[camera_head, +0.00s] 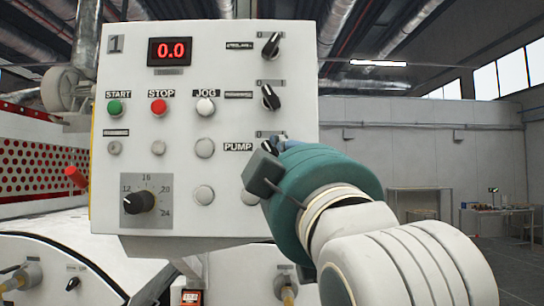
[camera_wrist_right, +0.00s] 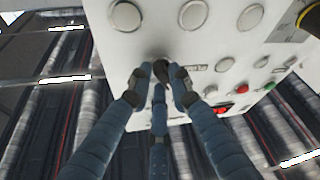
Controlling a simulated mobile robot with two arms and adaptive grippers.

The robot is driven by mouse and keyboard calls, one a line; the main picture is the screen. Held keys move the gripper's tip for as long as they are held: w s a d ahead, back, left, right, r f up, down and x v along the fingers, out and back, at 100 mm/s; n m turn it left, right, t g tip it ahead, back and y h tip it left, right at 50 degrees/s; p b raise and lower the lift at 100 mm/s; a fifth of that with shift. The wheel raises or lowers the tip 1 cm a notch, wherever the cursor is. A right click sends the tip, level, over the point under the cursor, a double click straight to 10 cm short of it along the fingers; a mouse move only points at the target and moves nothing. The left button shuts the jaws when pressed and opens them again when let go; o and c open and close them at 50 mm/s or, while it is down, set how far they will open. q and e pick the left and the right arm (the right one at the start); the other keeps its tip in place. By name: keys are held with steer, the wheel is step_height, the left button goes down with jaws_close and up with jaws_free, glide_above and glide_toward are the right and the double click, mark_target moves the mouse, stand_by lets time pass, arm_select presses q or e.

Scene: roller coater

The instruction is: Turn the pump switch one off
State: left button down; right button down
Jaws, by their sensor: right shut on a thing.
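The pump switch (camera_head: 268,146) is a dark rotary knob at the right edge of the white control panel, beside the PUMP label (camera_head: 238,147). My right gripper (camera_head: 284,145) is at it, and my teal wrist hides part of that area. In the right wrist view the dark knob (camera_wrist_right: 161,68) sits between the blue fingertips of my right gripper (camera_wrist_right: 159,80), which are closed around it. The knob's exact pointing direction is hard to tell. My left gripper is in neither view.
The control panel (camera_head: 228,180) carries a red 0.0 display (camera_head: 171,51), green START (camera_head: 115,107) and red STOP (camera_head: 159,106) buttons, and two more dark rotary switches above the pump switch. A dial (camera_head: 138,202) is at lower left. Open floor and a far workbench (camera_head: 495,212) lie to the right.

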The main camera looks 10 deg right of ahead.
steer(key=c, duration=1.8)
jaws_free()
steer(key=shift+c, duration=0.2)
steer(key=shift+w, duration=0.1)
steer(key=v, duration=0.7)
steer(key=shift+s, duration=0.25)
steer(key=shift+f, duration=0.1)
